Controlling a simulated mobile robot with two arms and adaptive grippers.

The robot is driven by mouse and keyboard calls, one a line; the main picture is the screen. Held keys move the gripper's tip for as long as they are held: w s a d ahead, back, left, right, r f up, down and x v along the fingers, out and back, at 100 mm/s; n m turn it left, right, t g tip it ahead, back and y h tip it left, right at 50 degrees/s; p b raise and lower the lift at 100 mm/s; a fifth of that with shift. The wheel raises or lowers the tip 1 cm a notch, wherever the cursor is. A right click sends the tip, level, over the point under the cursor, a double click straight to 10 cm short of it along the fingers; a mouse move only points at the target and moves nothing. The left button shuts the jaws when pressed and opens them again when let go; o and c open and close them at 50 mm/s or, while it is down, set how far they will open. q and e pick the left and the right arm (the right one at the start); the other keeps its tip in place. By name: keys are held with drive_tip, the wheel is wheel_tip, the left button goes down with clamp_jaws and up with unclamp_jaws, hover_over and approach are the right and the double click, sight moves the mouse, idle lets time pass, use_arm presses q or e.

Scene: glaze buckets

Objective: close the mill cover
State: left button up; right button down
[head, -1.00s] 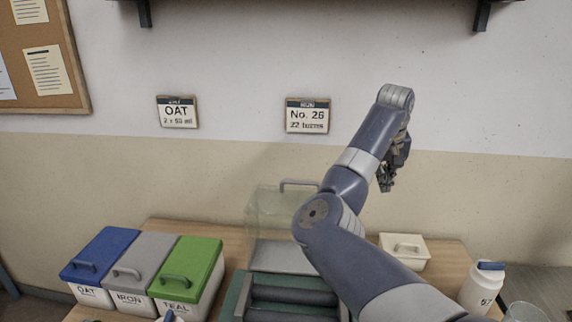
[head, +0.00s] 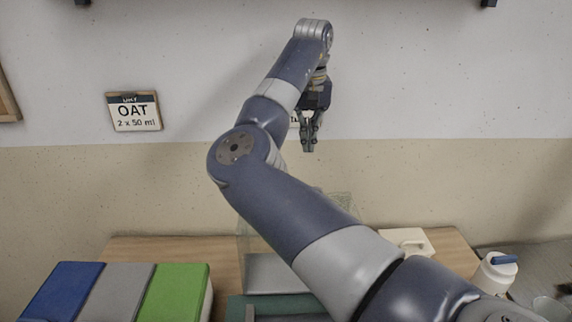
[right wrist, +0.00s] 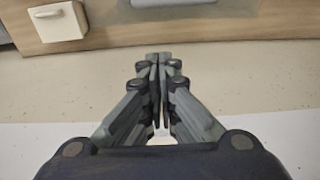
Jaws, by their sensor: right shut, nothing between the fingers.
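The clear mill cover (head: 252,246) stands raised at the back of the mill in the head view. My right arm hides much of it, including its handle. The mill's green body (head: 236,308) shows at the bottom edge; its rollers are mostly hidden. My right gripper (head: 309,149) is shut and empty, in front of the wall and well above the cover, pointing down. In the right wrist view its fingertips (right wrist: 159,56) are together with nothing between them. My left gripper is not in view.
Blue, grey and green lidded buckets (head: 180,290) stand left of the mill. An OAT card (head: 134,111) hangs on the wall.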

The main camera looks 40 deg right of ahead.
drive_tip(key=f+p, duration=0.1)
drive_tip(key=f, duration=0.2)
drive_tip(key=s+a+f+p, duration=0.1)
drive_tip(key=f, duration=0.1)
drive_tip(key=s+f+p, duration=0.1)
drive_tip(key=f, duration=0.2)
drive_tip(key=shift+a+f+p, duration=0.3)
drive_tip(key=shift+a, duration=0.05)
drive_tip(key=shift+f, duration=0.1)
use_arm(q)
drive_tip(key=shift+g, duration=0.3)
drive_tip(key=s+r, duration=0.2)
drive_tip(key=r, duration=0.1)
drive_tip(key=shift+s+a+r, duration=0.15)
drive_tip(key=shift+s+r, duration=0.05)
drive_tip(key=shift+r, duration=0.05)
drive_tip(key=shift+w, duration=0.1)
